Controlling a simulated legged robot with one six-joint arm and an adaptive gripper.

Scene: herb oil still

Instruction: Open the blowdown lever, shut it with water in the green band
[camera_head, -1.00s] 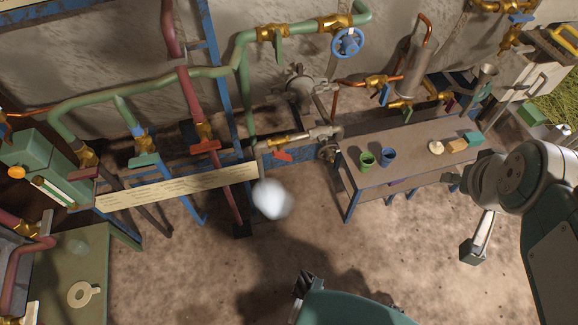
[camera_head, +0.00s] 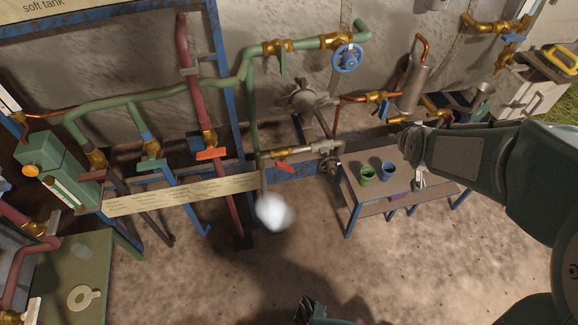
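Several levers show, and I cannot tell by label which is the blowdown lever. A red lever (camera_head: 284,167) sits under a brass valve on the short pipe at centre. An orange-red lever (camera_head: 210,154) sits on the dark red vertical pipe. A white puff (camera_head: 274,212) hangs below the short pipe's left end. A pale upright gauge strip (camera_head: 68,194) is on the green box (camera_head: 42,160) at left; its water level and bands are too small to read. My gripper (camera_head: 419,182) is over the bench's right part, well right of the levers, partly hidden by my wrist; its opening is unclear.
The bench (camera_head: 353,192) holds a green cup (camera_head: 367,175) and a blue cup (camera_head: 388,169). A long lettered board (camera_head: 180,194) crosses in front of the pipes at left. A blue handwheel (camera_head: 347,58) is above.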

